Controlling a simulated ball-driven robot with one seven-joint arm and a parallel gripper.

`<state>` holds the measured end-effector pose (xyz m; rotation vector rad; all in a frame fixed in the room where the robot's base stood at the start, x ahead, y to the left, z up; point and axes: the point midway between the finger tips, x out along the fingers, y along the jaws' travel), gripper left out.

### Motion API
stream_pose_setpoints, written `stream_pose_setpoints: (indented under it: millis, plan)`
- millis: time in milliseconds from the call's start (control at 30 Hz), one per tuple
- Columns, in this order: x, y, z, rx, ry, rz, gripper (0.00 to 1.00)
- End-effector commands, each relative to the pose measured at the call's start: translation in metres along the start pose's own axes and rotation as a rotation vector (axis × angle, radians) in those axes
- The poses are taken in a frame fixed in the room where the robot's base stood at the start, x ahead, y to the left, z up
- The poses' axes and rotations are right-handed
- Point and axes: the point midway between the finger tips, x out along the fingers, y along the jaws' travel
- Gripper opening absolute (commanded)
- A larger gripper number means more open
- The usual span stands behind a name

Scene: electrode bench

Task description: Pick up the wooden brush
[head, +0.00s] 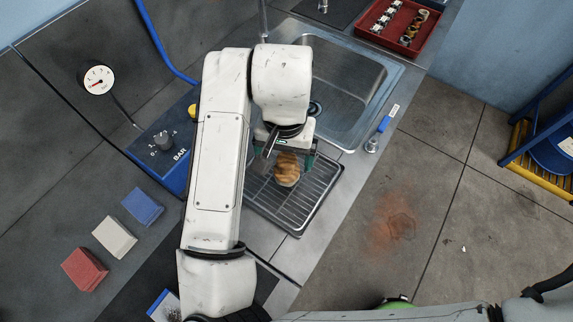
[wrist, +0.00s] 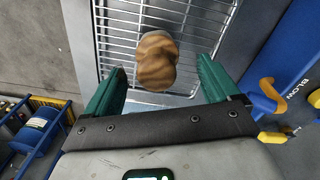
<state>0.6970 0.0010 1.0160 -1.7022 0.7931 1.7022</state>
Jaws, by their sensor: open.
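The wooden brush (head: 287,170) is a rounded brown wooden piece with a paler part at one edge. It rests on a wire rack (head: 322,194) beside the sink. In the wrist view the brush (wrist: 156,62) lies between and just beyond my fingertips, with bars of the rack around it. My gripper (head: 290,157) is open above the brush, and its green fingers show apart in the wrist view (wrist: 161,70). No contact shows between the fingers and the brush. In the head view my gripper hides part of the brush's far end.
The steel sink (head: 383,90) lies behind the rack. A red tray (head: 437,35) with small parts stands at the back right. Blue, white and red blocks (head: 142,206) lie at left. A blue-handled tool (head: 384,124) lies by the sink's right edge.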

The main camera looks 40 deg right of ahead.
Motion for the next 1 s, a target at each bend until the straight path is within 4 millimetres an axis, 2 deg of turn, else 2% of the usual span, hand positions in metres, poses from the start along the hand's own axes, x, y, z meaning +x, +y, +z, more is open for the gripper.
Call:
stream_pose_setpoints:
  millis: [400,667,1000]
  plan:
    - [0.048,0.003,0.001,-0.001,-0.001,0.001,0.89]
    - [0.051,0.003,0.000,0.000,0.000,0.000,0.89]
    - [0.051,0.003,0.000,0.000,0.000,0.000,0.57]
